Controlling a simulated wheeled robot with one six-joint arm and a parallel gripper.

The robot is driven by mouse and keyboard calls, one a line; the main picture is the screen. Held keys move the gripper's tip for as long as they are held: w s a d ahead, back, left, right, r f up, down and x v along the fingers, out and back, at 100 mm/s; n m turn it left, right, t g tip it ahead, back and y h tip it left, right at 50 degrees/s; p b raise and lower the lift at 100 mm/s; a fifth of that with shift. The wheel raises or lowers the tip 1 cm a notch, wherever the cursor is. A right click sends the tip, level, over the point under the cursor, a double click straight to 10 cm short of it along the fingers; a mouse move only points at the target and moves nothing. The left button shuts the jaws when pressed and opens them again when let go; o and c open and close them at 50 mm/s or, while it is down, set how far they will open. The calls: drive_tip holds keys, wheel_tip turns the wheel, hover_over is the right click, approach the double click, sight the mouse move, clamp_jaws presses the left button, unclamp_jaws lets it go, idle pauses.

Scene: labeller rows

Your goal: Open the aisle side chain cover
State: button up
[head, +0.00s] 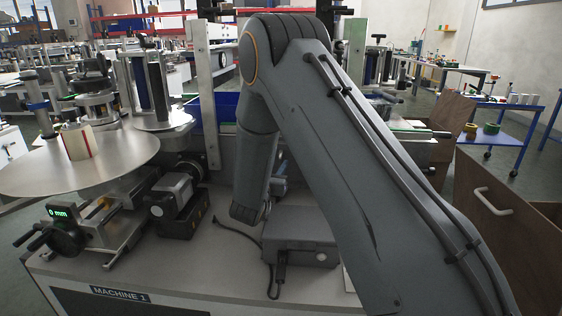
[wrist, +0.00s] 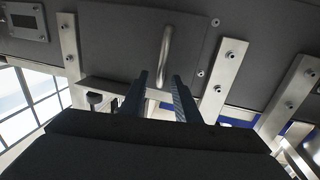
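In the wrist view, a dark grey panel (wrist: 120,52), which looks like the chain cover, carries a curved metal bar handle (wrist: 165,50). My gripper (wrist: 161,76) is open, its two dark fingers pointing at the panel. The lower end of the handle shows between the fingertips, with a gap to each finger; I cannot tell how deep it sits between them. The panel appears closed. In the head view, my arm hides the gripper, the handle and the cover.
Metal brackets with bolts (wrist: 222,80) flank the panel. In the head view, Machine 1's table (head: 190,270) holds a grey box (head: 300,243), a cable and a large round plate (head: 90,160). A brown cabinet (head: 500,225) with a handle stands at right.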

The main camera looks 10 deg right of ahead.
sight(280, 161)
drive_tip(key=shift+x, duration=1.8)
clamp_jaws()
